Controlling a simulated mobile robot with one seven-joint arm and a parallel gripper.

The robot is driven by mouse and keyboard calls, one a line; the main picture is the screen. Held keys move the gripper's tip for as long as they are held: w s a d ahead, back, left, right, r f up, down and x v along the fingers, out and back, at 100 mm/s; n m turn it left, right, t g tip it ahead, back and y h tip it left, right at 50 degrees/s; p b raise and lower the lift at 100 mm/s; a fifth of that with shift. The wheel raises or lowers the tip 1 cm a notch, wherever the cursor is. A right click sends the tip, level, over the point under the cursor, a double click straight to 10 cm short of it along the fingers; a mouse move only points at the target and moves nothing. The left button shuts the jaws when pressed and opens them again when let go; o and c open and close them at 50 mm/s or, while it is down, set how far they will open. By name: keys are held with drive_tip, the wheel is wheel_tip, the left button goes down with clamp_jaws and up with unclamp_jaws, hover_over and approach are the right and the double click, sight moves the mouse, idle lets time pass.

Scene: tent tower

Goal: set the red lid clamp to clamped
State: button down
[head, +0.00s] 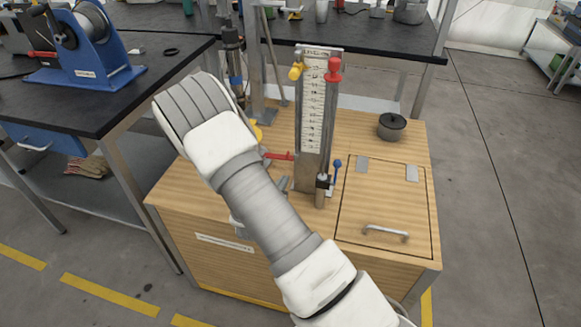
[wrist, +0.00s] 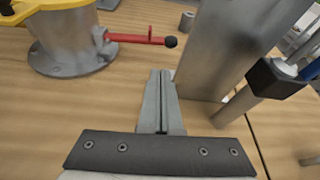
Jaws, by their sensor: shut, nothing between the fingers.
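The red lid clamp (wrist: 140,39) shows in the wrist view as a thin red lever with a dark knob at its right end. It lies about level, reaching right from the side of a grey metal pot (wrist: 72,48) with a yellow part on top. In the head view the red lever (head: 280,156) sticks out to the right from behind my arm; the pot is mostly hidden there. My gripper (wrist: 161,76) is shut and empty, with its fingertips just below the lever in the wrist view and apart from it. In the head view its fingertips (head: 284,183) show beside my arm.
An upright metal post with a scale (head: 313,120) stands right of the lever, with a yellow knob and a red knob on top. A blue-tipped lever (head: 337,165) is at its foot. A dark round pot (head: 391,126) and a hatch with a handle (head: 386,232) are farther right on the wooden cabinet.

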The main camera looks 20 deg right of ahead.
sight(292, 176)
idle(0.3)
drive_tip(key=b+x, duration=0.2)
drive_tip(key=x, duration=0.8)
drive_tip(key=shift+b, duration=0.3)
drive_tip(key=shift+r, duration=0.1)
drive_tip(key=shift+a+r+n+p, duration=0.1)
drive_tip(key=shift+r+n+p, duration=0.15)
drive_tip(key=shift+p, duration=0.2)
